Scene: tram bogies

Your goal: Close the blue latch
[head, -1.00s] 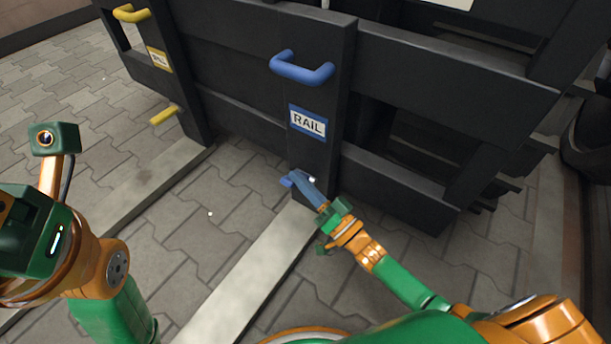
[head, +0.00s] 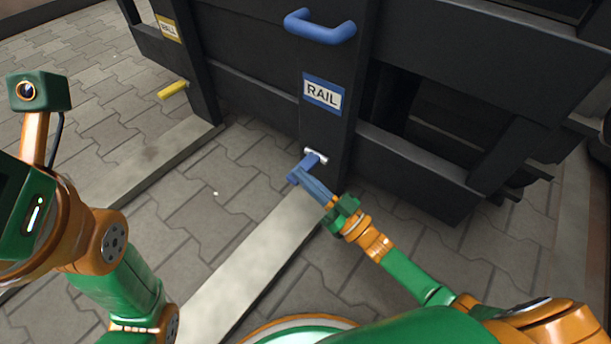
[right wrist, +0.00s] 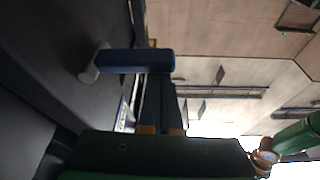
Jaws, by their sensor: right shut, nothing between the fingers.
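The blue latch (head: 305,168) is on the lower part of a dark upright post, below the blue-edged RAIL label (head: 322,94). Its silver pivot (head: 316,156) is at the post and its blue arm sticks out from it. My right gripper (head: 303,176) is shut and empty, its fingertips at the latch's outer end. In the right wrist view the latch (right wrist: 136,60) lies across the fingertips of the gripper (right wrist: 162,78); whether they touch I cannot tell. My left arm (head: 60,220) shows at the left; its gripper fingers are out of view.
A blue handle (head: 322,30) juts from the post above the label. A second post at the left carries a yellow label (head: 168,28) and a yellow latch (head: 173,90). Dark horizontal beams (head: 420,175) run to the right.

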